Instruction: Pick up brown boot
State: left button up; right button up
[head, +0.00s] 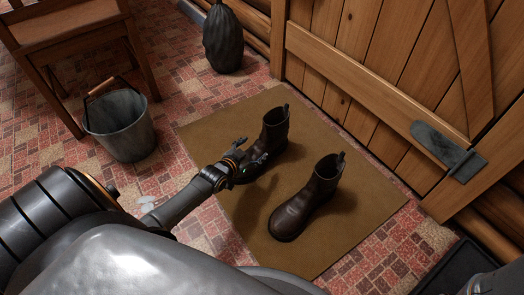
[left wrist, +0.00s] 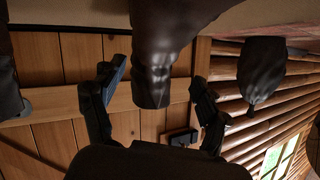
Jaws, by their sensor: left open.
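Two dark brown boots stand upright on a tan mat (head: 235,130). The farther boot (head: 274,130) is beside my left gripper (head: 253,160), and the nearer boot (head: 308,198) stands to its right. My left gripper is open at the farther boot, and its fingers partly cover the lower part of that boot in the head view. The left wrist view is upside down. There a boot (left wrist: 152,60) lies between the two spread fingers of the left gripper (left wrist: 155,92). Contact cannot be told. Part of another boot (left wrist: 8,85) shows at the left edge.
A metal bucket (head: 120,125) and a wooden chair (head: 75,45) stand at the left. A dark ribbed vase-like object (head: 223,40) stands by the wall and shows in the left wrist view (left wrist: 262,72). A wooden door (head: 350,90) borders the mat behind. A black tray (head: 455,268) lies bottom right.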

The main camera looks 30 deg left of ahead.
aim_at(260, 145)
pick_arm(q)
jog(key=w+f+b, duration=0.2)
jog(key=w+b, duration=0.1)
jog(key=shift+d, duration=0.2)
jog(key=shift+w+b, duration=0.4)
jog(key=shift+w, duration=0.15)
jog(key=c, duration=1.4)
jog(key=shift+r, duration=0.1)
grip_shut()
jog(key=shift+r, duration=0.1)
